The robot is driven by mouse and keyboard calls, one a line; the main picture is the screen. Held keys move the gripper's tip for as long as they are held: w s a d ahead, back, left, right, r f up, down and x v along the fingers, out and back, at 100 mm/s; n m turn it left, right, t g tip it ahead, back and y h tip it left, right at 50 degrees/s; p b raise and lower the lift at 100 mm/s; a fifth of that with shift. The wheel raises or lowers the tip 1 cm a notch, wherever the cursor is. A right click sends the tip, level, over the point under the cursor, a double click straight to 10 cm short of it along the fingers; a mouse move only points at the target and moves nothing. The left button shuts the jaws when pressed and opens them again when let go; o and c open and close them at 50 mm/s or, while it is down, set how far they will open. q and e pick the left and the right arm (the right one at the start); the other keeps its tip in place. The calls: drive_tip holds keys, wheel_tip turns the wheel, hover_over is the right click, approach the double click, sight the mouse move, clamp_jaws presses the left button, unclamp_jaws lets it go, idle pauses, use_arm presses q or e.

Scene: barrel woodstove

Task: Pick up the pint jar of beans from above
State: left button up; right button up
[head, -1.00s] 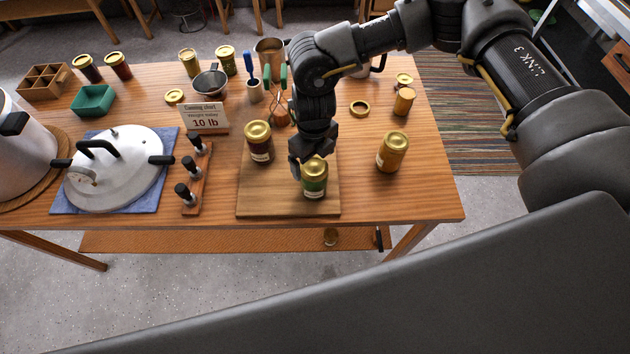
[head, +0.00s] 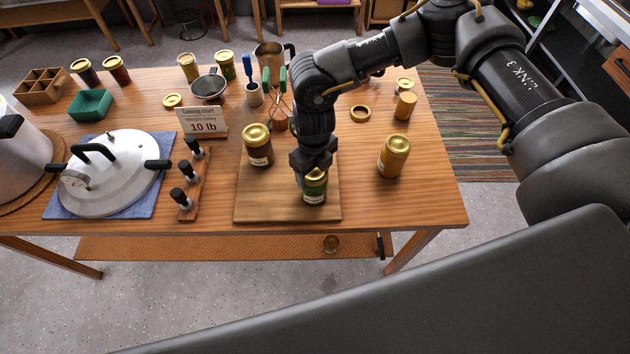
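A glass jar with green contents and a gold lid (head: 314,190), which looks like the pint jar of beans, stands upright on the wooden board (head: 265,205) near the table's front edge. My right gripper (head: 314,175) points down right over it and covers much of its lid. A finger shows at the left of the lid; the other is mostly hidden, so I cannot tell whether they grip the jar. My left gripper is not in view.
A dark red jar (head: 257,145) stands close by at the back left of the board. A gold-coloured jar (head: 393,156) stands to the right. A rack with black knobs (head: 192,180) and a canner lid (head: 110,178) are to the left. The table's right front is clear.

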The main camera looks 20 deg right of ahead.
drive_tip(key=c, duration=0.6)
drive_tip(key=shift+r, duration=0.5)
drive_tip(key=c, duration=0.7)
drive_tip(key=shift+o, duration=0.2)
drive_tip(key=shift+r+p, duration=0.3)
drive_tip(key=shift+p, duration=0.1)
drive_tip(key=shift+w, duration=0.1)
drive_tip(key=shift+r+p, duration=1.75)
drive_tip(key=shift+r, duration=1)
drive_tip(key=shift+d, duration=0.1)
